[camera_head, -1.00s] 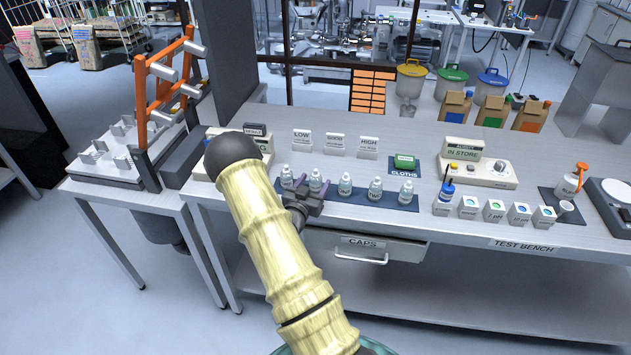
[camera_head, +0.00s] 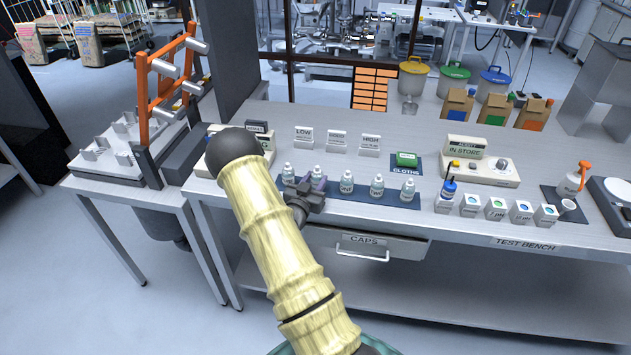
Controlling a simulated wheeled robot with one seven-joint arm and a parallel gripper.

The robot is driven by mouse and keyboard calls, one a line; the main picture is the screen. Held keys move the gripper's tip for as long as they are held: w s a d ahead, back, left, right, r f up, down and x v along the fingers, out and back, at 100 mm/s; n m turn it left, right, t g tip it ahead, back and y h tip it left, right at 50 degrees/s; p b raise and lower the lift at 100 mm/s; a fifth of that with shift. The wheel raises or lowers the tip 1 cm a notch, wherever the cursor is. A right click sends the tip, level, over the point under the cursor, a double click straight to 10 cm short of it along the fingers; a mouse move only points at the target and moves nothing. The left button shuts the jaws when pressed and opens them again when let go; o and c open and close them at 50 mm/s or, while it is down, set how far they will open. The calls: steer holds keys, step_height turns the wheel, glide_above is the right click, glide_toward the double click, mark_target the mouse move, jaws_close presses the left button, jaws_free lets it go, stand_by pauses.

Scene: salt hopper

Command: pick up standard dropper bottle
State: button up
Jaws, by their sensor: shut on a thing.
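Several small white dropper bottles stand in a row on a dark blue mat (camera_head: 343,196) near the bench's front edge. My gripper (camera_head: 311,184) is low at the front of the row, shut on the second dropper bottle from the left (camera_head: 318,173). That bottle looks upright and level with its neighbours; its lower part is hidden by the fingers. The leftmost bottle (camera_head: 288,171) stands close to the left finger. The middle bottle (camera_head: 347,184) stands just to the right of my gripper. The labels are too small to read, so I cannot tell which bottle is the standard one.
Signs LOW (camera_head: 304,138), a middle one and HIGH (camera_head: 370,145) stand behind the row. The CAPS drawer (camera_head: 364,246) is below the bench edge.

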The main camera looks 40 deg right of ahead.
mark_target(315, 178)
step_height(315, 178, up, 10)
steer(key=b, duration=0.1)
stand_by(0.4)
steer(key=shift+f, duration=0.15)
stand_by(0.3)
